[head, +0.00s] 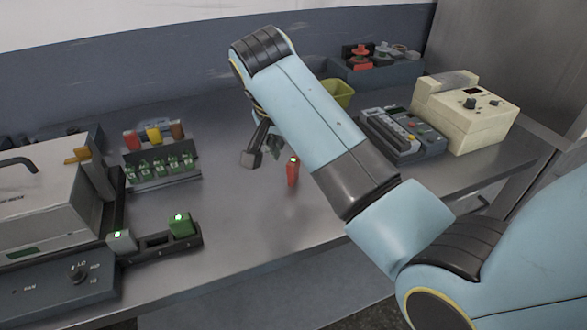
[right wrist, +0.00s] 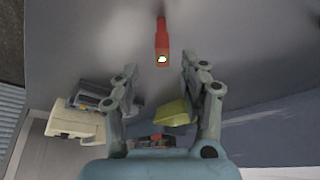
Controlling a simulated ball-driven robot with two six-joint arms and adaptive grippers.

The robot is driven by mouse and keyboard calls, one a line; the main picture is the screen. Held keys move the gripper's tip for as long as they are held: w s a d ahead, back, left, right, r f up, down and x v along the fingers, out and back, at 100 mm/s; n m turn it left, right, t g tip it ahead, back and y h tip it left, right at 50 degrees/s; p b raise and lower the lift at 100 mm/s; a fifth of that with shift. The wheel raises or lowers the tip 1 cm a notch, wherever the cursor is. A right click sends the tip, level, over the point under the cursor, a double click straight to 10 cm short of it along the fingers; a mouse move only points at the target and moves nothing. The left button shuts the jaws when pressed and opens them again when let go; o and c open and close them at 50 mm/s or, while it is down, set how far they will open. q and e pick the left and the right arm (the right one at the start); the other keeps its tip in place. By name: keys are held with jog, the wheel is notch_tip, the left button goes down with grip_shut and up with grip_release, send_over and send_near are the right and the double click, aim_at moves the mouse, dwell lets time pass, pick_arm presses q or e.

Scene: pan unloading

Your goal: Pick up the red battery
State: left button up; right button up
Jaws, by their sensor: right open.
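The red battery (head: 292,172) stands upright on the grey table, with a small lit green-white spot on its top. In the right wrist view the red battery (right wrist: 162,42) shows ahead of the fingers, in line with the gap between them. My right gripper (head: 262,157) is open and empty, just left of the battery and partly hidden behind my own arm in the head view. Both its fingers show spread apart in the right wrist view (right wrist: 158,68). The battery does not appear to be between the fingertips. My left gripper is out of view.
A rack (head: 160,172) with several green pieces and a dark holder (head: 155,246) with a green block (head: 181,225) stand at left, beside a grey machine (head: 45,190). A yellow bin (head: 338,92), a dark device (head: 402,136) and a cream device (head: 463,112) stand at the back right.

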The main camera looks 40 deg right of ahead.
aim_at(293, 161)
jog(key=x, duration=0.5)
jog(key=shift+w+d+f+p, duration=0.1)
jog(key=shift+w+f+p, duration=0.15)
jog(key=shift+f+p, duration=0.1)
jog(key=shift+r, duration=0.1)
grip_shut()
